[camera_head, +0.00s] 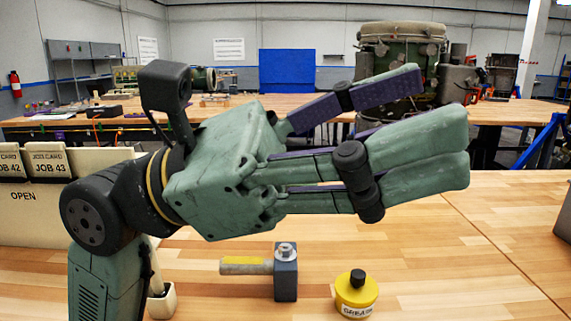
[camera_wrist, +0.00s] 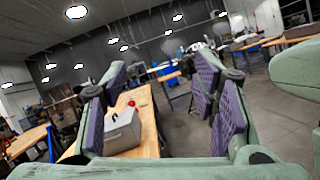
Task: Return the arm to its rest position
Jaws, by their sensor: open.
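My arm reaches across the front of the camera_head view from lower left, green with dark joints. My gripper (camera_head: 425,105) points right above the wooden workbench (camera_head: 420,235), its purple-padded fingers spread apart and empty. In the camera_wrist view my gripper (camera_wrist: 160,95) also shows open, with nothing between the purple pads but the room and a bench beyond. No rest mark or cradle for the arm shows.
A job card box (camera_head: 40,205) is at left, partly behind my arm. The wrist view shows a grey box (camera_wrist: 122,133) on a bench.

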